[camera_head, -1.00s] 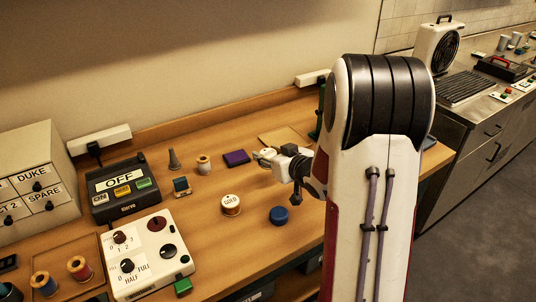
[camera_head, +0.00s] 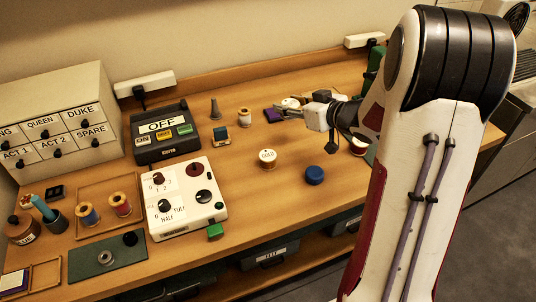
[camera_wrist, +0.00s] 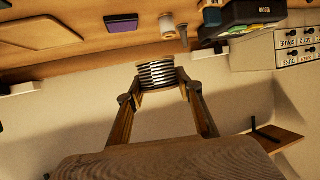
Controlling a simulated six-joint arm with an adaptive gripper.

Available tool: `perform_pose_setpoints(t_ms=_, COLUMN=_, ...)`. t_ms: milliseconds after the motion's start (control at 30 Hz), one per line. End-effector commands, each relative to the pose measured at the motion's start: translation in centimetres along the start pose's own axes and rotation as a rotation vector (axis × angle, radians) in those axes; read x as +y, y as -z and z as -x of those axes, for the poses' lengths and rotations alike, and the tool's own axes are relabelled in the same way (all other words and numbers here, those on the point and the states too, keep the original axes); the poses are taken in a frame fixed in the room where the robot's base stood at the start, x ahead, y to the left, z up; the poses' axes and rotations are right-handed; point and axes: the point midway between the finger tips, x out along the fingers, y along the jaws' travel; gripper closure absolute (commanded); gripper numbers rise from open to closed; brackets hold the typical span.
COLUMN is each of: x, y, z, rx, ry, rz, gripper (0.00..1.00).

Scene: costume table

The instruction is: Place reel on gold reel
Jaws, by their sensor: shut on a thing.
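The gold reel (camera_head: 267,160) stands upright on the wooden table, with a white top labelled GOLD. My gripper (camera_head: 292,107) is behind it and slightly to its right in the head view, beside the purple block. In the wrist view my gripper (camera_wrist: 156,92) is shut on a reel (camera_wrist: 156,74) with dark and silvery bands, held between both fingertips. In the head view the held reel (camera_head: 290,102) shows only as a small pale disc, partly hidden by the fingers. The gold reel cannot be made out in the wrist view.
A white control box (camera_head: 185,197) is at left. Table around the gold reel is clear.

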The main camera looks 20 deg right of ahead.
Motion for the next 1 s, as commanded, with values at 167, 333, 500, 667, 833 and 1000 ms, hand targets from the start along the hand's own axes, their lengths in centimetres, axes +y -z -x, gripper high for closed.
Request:
perform_pose_setpoints(t_ms=167, x=-2.6, y=0.7, z=0.0, rx=0.000, ry=0.111, rz=0.047, gripper=0.86)
perform_pose_setpoints(t_ms=333, x=-5.3, y=0.8, z=0.4, rx=0.000, ry=0.225, rz=0.093, gripper=0.86)
perform_pose_setpoints(t_ms=500, x=-7.5, y=0.5, z=0.9, rx=-0.001, ry=0.311, rz=0.127, gripper=0.86)
perform_pose_setpoints(t_ms=667, x=-8.7, y=0.3, z=1.3, rx=0.000, ry=0.345, rz=0.142, gripper=0.86)
perform_pose_setpoints(t_ms=833, x=-8.7, y=0.3, z=1.3, rx=0.000, ry=0.341, rz=0.140, gripper=0.86)
perform_pose_setpoints(t_ms=1000, x=-8.7, y=0.3, z=1.3, rx=0.000, ry=0.340, rz=0.140, gripper=0.86)
